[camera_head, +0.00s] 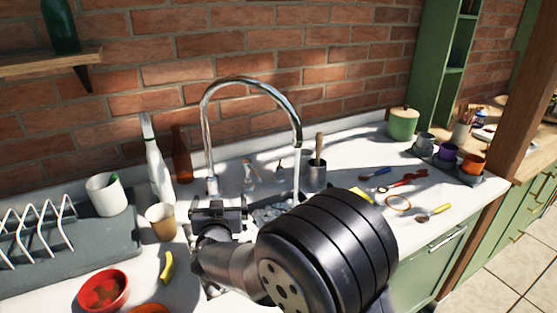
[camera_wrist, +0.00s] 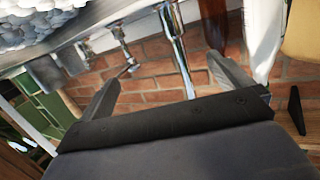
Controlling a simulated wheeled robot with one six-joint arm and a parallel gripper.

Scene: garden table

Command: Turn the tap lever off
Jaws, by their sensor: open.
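The chrome tap (camera_head: 206,125) has a tall arched spout. A pale stream of water (camera_head: 297,175) falls from its end toward the sink. A small chrome fitting (camera_head: 250,172), which looks like the tap lever, stands just right of the tap's base; it also shows in the wrist view (camera_wrist: 122,45). Its exact angle is hard to tell. My gripper (camera_wrist: 162,69) is open and empty, with the tap's post (camera_wrist: 176,45) and the fitting beyond its fingers, apart from them. In the head view my gripper (camera_head: 219,207) is in front of the tap's base.
A white bottle (camera_head: 156,165), brown bottle (camera_head: 181,155) and tan cup (camera_head: 161,222) stand left of the tap. A grey utensil cup (camera_head: 317,176) stands to the right. Pebbles (camera_wrist: 30,28) lie in the sink. The brick wall (camera_head: 340,70) is close behind.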

